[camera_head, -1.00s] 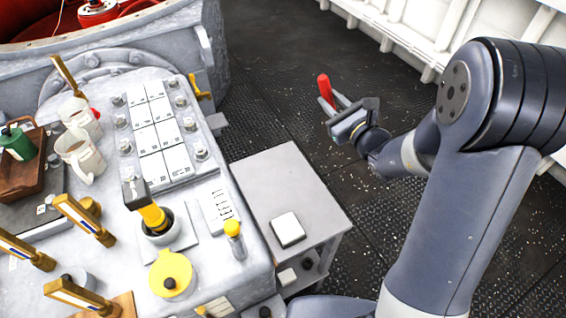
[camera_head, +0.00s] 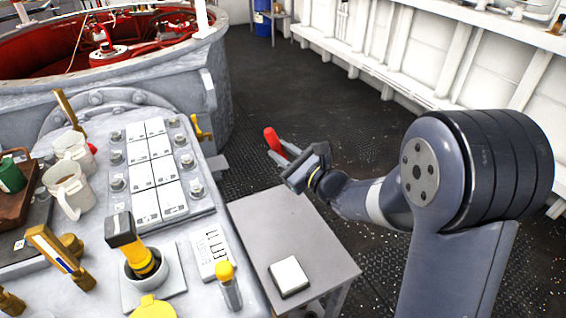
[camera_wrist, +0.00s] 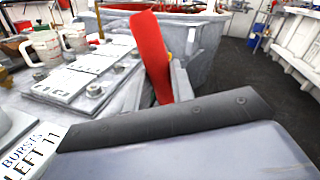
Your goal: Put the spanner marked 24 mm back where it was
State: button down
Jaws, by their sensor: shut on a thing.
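My gripper (camera_head: 283,155) is shut on a red, flat, bar-like thing (camera_head: 273,140), held up at a tilt above the floor near the far edge of the small grey table. The red thing also stands up between the fingers in the wrist view (camera_wrist: 151,55). Its lower end is hidden by my gripper, and I cannot read any size mark on it. I cannot tell from its visible part whether it is the 24 mm spanner. No other spanner can be made out.
The grey table (camera_head: 262,225) bears a white square block (camera_head: 289,275). A round tub (camera_head: 170,75) stands behind. Dark deck (camera_head: 320,100) lies open towards the white wall.

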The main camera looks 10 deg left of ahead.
jog(key=shift+f, duration=1.2)
jog(key=shift+f+b, duration=0.15)
jog(key=shift+b, duration=0.15)
jog(key=c, duration=1.2)
grip_release()
